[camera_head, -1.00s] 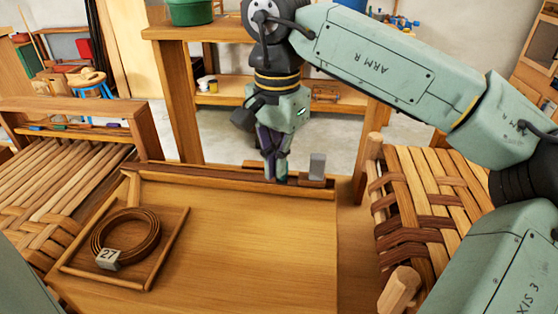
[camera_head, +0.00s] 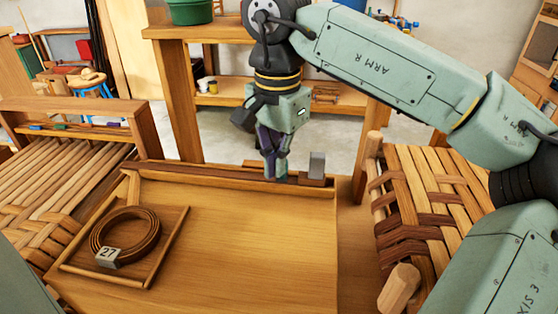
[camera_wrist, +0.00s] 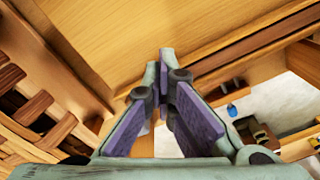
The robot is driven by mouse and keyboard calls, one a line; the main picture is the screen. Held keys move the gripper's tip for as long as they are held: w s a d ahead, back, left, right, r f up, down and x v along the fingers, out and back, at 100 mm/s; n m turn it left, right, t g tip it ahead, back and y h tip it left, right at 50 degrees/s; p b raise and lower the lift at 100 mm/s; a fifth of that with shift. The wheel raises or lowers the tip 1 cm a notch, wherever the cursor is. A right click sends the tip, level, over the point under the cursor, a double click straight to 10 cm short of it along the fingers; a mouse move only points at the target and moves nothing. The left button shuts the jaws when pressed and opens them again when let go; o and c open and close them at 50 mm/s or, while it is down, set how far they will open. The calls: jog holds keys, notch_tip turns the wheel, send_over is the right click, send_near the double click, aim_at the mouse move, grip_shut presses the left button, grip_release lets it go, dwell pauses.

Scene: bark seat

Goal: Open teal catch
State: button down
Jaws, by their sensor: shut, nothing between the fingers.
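My gripper (camera_head: 276,177) points down at the back edge of the wooden bench top, over the dark wooden rail (camera_head: 225,174). Its fingers are shut with nothing between them. In the wrist view the purple-padded fingers (camera_wrist: 160,68) converge at their tips. I cannot make out a separate teal catch; the fingertips cover part of the rail, and the teal there looks like my own finger. A small grey upright block (camera_head: 317,165) stands on a brown base just right of the fingertips, apart from them.
A shallow wooden tray (camera_head: 168,247) on the left of the bench holds a coil of brown strip (camera_head: 150,232) with a tag (camera_head: 108,257) marked 27. A woven seat (camera_head: 425,195) stands at right, another (camera_head: 55,190) at left. The bench middle is clear.

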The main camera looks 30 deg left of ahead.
jog(key=shift+s+d+f, duration=0.1)
jog(key=shift+d+f, duration=0.05)
jog(key=shift+f, duration=0.8)
jog(key=shift+w+a+f+b, duration=0.2)
jog(key=shift+w+f+b, duration=0.15)
jog(key=shift+f, duration=0.15)
jog(key=shift+s+r, duration=0.15)
jog(key=shift+r, duration=0.1)
jog(key=shift+w+a+r+p, duration=0.1)
jog(key=shift+w+a+p, duration=0.35)
jog(key=shift+w, duration=0.35)
jog(key=shift+w+a+p, duration=0.3)
jog(key=shift+w+p, duration=0.1)
jog(key=shift+w, duration=0.35)
